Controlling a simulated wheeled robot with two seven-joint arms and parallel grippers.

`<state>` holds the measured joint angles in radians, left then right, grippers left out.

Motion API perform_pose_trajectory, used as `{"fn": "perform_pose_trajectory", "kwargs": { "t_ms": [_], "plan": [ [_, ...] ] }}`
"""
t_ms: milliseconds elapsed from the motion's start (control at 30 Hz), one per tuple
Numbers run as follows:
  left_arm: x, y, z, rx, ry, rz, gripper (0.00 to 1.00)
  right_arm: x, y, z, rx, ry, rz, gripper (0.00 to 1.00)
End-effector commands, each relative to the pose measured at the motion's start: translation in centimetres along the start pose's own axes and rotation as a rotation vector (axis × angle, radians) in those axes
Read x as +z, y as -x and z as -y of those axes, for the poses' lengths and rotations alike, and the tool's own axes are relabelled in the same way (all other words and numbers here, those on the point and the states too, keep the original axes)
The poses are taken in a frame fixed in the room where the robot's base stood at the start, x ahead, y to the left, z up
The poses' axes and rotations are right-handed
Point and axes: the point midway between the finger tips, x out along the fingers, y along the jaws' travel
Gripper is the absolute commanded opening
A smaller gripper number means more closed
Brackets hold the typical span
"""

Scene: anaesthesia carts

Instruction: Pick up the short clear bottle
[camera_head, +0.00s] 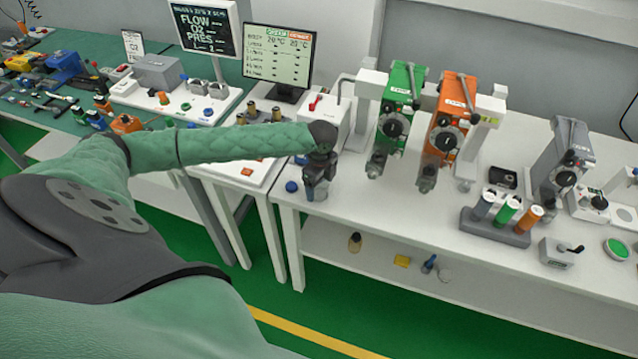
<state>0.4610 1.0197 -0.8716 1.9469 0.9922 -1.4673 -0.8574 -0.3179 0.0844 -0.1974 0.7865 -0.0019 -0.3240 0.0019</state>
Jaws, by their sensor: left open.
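My left arm reaches across from the left, and my left gripper (318,186) points down over the left end of the white bench (400,225). Its jaws are open around or just above a short, clear, bluish bottle (317,193) standing on the bench top. The fingers hide much of the bottle, and I cannot tell whether they touch it. My right gripper is not in view.
A blue cap (291,187) lies left of the gripper. Green (397,115) and orange (449,120) vaporizers stand to the right. A rack of colored cylinders (496,229) is farther right. The bench middle is clear.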

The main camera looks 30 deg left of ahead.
Motion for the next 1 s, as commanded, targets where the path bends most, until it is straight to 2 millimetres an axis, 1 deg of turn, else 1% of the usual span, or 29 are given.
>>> {"fn": "perform_pose_trajectory", "kwargs": {
  "t_ms": [100, 333, 367, 400, 467, 500, 600, 867, 1000],
  "plan": [
    [0.03, -0.42, 0.03, -0.001, 0.0, 0.001, 0.78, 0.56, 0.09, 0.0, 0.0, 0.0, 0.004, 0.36],
    [0.04, -0.56, 0.03, -0.002, 0.0, 0.001, 0.78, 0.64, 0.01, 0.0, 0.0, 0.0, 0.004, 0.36],
    [0.04, -0.56, 0.03, -0.002, 0.0, 0.001, 0.74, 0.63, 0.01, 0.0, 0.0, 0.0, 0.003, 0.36],
    [0.04, -0.55, 0.03, -0.002, 0.0, 0.001, 0.66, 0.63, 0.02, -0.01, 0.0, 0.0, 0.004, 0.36],
    [0.04, -0.55, 0.03, -0.002, 0.0, 0.001, 0.54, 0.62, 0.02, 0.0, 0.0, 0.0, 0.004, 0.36],
    [0.04, -0.55, 0.03, -0.002, 0.0, 0.001, 0.47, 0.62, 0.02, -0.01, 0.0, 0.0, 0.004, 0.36],
    [0.04, -0.54, 0.03, -0.002, 0.0, 0.001, 0.28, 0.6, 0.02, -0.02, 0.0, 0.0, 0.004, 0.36],
    [0.04, -0.45, 0.05, -0.002, 0.0, 0.001, 0.28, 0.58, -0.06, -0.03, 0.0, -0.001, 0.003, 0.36],
    [0.06, 0.37, 0.09, -0.003, 0.0, 0.001, 0.28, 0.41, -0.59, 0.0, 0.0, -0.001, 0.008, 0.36]
  ]
}}
